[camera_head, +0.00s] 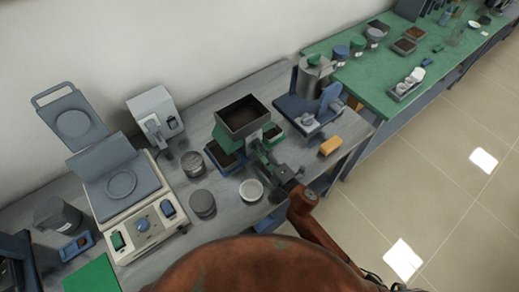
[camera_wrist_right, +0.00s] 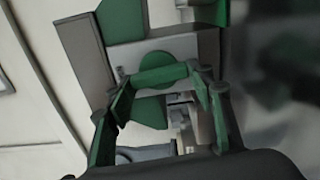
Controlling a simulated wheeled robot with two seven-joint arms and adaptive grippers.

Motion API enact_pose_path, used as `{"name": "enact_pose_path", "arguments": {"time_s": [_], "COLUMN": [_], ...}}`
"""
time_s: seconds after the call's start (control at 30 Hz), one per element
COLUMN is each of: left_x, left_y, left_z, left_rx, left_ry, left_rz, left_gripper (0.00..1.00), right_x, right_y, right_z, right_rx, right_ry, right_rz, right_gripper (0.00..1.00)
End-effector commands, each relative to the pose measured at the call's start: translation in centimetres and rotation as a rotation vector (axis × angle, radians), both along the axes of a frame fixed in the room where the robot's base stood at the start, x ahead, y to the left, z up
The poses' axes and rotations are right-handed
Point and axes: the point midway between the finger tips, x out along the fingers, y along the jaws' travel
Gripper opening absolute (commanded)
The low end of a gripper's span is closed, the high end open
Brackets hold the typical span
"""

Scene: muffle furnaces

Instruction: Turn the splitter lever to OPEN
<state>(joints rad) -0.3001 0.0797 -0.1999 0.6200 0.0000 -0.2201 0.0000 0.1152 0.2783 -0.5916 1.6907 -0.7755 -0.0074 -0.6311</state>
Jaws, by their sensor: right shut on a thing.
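The splitter (camera_head: 243,118) stands near the middle of the bench, with a dark open-topped hopper over a green body and trays at its base. In the wrist view its grey and green side (camera_wrist_right: 85,55) fills the upper part. My right gripper (camera_head: 260,150) is against the splitter's front right side. My left gripper is not in view.
A balance-like instrument (camera_head: 140,222) with a raised lid stands left. Round tins (camera_head: 202,203) and a white dish (camera_head: 251,190) lie close to the splitter. A green bench (camera_head: 375,85) stands beyond.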

Motion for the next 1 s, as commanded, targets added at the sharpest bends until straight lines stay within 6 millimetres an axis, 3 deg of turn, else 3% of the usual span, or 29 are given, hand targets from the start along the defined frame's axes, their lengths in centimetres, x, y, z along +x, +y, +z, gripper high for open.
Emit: {"name": "enact_pose_path", "arguments": {"time_s": [0.77,0.8,1.0], "left_x": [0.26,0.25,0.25], "left_y": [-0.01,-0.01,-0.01], "left_z": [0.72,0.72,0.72], "left_rx": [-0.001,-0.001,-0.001], "left_ry": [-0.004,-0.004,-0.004], "left_rz": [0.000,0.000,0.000], "left_gripper": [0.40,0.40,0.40], "right_x": [0.01,0.01,0.01], "right_y": [0.02,0.02,0.01], "right_z": [0.03,0.03,0.03], "right_rx": [0.091,0.091,0.090], "right_ry": [0.066,0.066,0.065], "right_rz": [0.000,0.000,0.000], "right_gripper": [0.25,0.50,0.63]}}
